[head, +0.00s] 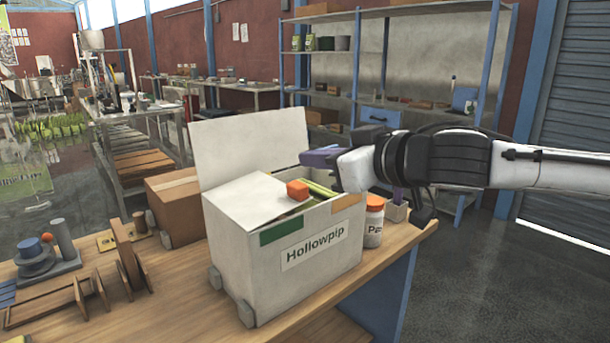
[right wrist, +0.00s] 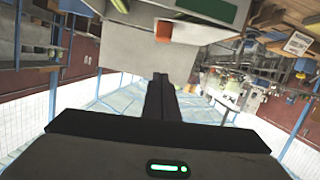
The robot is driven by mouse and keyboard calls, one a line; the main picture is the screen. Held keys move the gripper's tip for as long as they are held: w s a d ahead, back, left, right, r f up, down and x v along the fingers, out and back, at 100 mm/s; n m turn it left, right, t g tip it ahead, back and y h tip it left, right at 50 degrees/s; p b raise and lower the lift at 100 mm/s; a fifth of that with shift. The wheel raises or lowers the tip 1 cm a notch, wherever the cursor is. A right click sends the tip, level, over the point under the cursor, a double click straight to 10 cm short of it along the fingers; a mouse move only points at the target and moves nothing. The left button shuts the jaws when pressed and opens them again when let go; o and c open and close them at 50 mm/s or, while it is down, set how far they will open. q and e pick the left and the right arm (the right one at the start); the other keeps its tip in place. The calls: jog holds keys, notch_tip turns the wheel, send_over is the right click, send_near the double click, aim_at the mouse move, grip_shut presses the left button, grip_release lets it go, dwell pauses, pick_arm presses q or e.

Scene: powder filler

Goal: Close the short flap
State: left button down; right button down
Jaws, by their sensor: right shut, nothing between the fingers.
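A white carton labelled Hollowpip (head: 290,250) stands on the wooden table in the head view. Its back long flap (head: 250,145) stands up. The left short flap (head: 250,200) lies folded inward over the opening; its pale surface also shows in the right wrist view (right wrist: 190,58). An orange block (head: 297,190) shows at this flap's inner edge, and in the right wrist view (right wrist: 164,31). My right gripper (head: 308,158) is shut and empty above the carton's right part, pointing left. It and its arm hide the carton's right end, so I cannot make out a right flap. My left gripper is out of view.
A pill bottle (head: 374,222) stands close to the carton's right side. A brown box (head: 178,205) is behind left. A wooden rack (head: 65,300) and a grey fixture (head: 45,262) occupy the table's left. Shelving stands behind.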

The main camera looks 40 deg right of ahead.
aim_at(305, 187)
pick_arm(q)
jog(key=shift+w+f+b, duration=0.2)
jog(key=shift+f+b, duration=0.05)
jog(key=shift+b, duration=0.35)
pick_arm(e)
jog(key=w+f, duration=0.3)
jog(key=f, duration=0.2)
jog(key=shift+w+d, duration=0.15)
jog(key=shift+w, duration=0.1)
jog(key=shift+d+f+m+y, duration=0.3)
jog(key=shift+d+f+m, duration=0.15)
jog(key=shift+f+m, duration=0.3)
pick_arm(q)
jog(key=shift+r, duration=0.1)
pick_arm(e)
jog(key=shift+f, duration=0.1)
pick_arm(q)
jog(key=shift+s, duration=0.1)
